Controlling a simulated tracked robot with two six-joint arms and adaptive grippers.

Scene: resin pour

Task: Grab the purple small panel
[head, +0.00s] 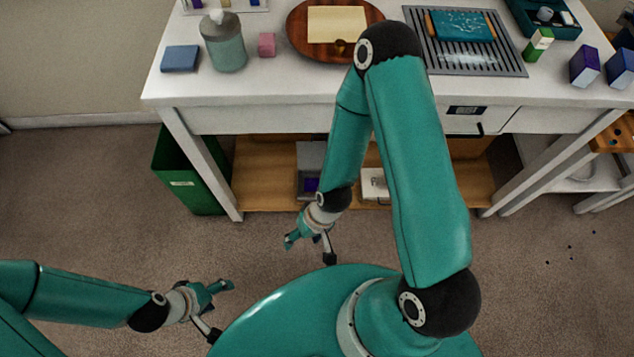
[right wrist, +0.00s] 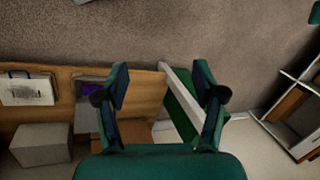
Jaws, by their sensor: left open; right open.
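A small purple panel (head: 311,185) shows in a grey box on the wooden lower shelf under the white table. It also shows in the right wrist view (right wrist: 91,88), left of my fingers, partly covered by the box's edge. My right gripper (head: 309,250) is open and empty in front of the shelf, below the panel in the head view and apart from it. Its two spread fingers show in the right wrist view (right wrist: 161,85). My left gripper (head: 222,310) is open and empty over the carpet at the lower left, away from the shelf.
A green bin (head: 186,175) stands left of the shelf by the table leg (head: 203,165). A white device (head: 375,184) sits right of the grey box. The white tabletop (head: 290,85) overhangs the shelf.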

